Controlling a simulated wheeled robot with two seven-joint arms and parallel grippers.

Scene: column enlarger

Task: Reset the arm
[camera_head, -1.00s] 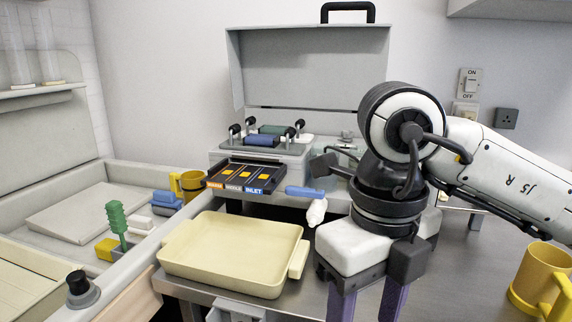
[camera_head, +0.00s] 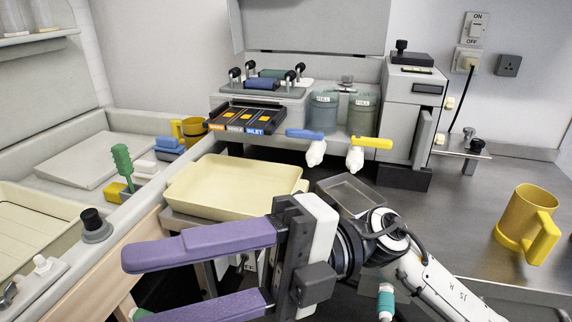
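My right arm comes in from the lower right, low and close to the camera. Its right gripper (camera_head: 138,288) points left in front of the cream tray (camera_head: 235,188). Its two purple fingers are apart, with nothing seen between them. The lower finger is partly cut off by the bottom edge. My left gripper is not in view.
A yellow mug (camera_head: 526,222) stands on the right of the steel counter. A grey machine (camera_head: 411,110) and two lidded grey-green jars (camera_head: 323,112) stand behind. The right-hand counter is mostly clear.

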